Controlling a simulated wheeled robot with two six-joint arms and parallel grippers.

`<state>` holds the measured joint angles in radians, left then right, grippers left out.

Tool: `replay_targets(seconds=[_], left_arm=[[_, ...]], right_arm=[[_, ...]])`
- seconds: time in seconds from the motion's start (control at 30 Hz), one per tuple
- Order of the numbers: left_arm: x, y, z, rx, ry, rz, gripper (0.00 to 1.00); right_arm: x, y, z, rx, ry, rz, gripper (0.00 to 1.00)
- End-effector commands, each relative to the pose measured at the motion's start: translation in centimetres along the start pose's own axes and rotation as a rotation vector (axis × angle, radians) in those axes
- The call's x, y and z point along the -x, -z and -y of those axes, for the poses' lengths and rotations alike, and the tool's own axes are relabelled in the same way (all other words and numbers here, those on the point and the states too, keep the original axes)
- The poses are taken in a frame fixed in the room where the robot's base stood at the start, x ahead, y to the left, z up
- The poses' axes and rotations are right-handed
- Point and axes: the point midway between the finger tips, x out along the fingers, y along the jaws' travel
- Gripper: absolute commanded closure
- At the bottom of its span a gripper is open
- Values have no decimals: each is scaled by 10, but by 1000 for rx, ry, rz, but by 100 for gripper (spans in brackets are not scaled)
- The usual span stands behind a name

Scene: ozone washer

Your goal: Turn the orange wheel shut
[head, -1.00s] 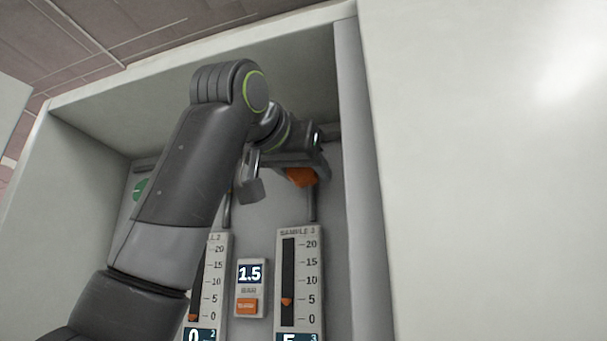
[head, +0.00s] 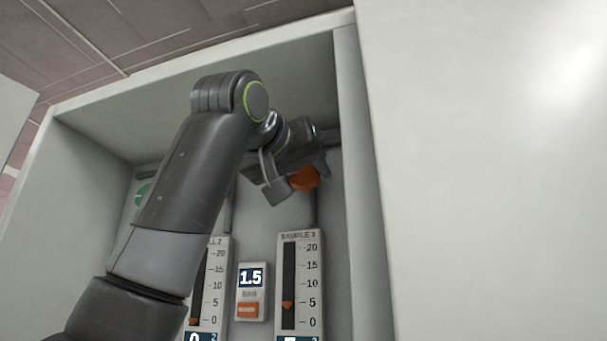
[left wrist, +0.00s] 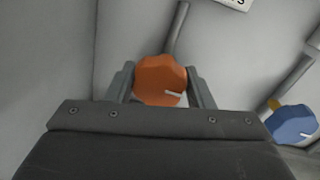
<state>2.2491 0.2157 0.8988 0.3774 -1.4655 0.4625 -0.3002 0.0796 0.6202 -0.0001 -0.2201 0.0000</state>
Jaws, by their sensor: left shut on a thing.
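The orange wheel (head: 306,178) is on the pipe above the SAMPLE 3 gauge (head: 300,280) in the head view, partly hidden by my left gripper (head: 300,180). In the left wrist view the orange wheel (left wrist: 160,80) sits between the two fingers of my left gripper (left wrist: 162,88), with a white mark on its face pointing right. The left gripper is shut on the wheel. My right gripper is in neither view.
A blue wheel (left wrist: 292,125) is beside it in the left wrist view. A 1.5 display panel (head: 251,290) sits left of the SAMPLE 3 gauge. A green round part (head: 143,194) is at the cabinet's left. The cabinet's side wall (head: 362,180) is close on the right.

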Motion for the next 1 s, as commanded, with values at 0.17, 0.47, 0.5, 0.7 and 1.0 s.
replay_targets(seconds=[0.17, 0.47, 0.5, 0.7, 1.0], left_arm=[[-2, -4, 0, 1, 0, 12, 75], [-1, -2, 0, 0, 0, 5, 31], [-1, -1, 0, 0, 0, 4, 31], [5, -2, 0, -1, 0, 1, 31], [64, -6, 1, -1, -1, -3, 31]], right_arm=[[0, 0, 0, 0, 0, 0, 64], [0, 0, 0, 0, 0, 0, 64], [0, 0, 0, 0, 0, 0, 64], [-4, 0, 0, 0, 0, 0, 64], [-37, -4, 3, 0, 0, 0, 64]])
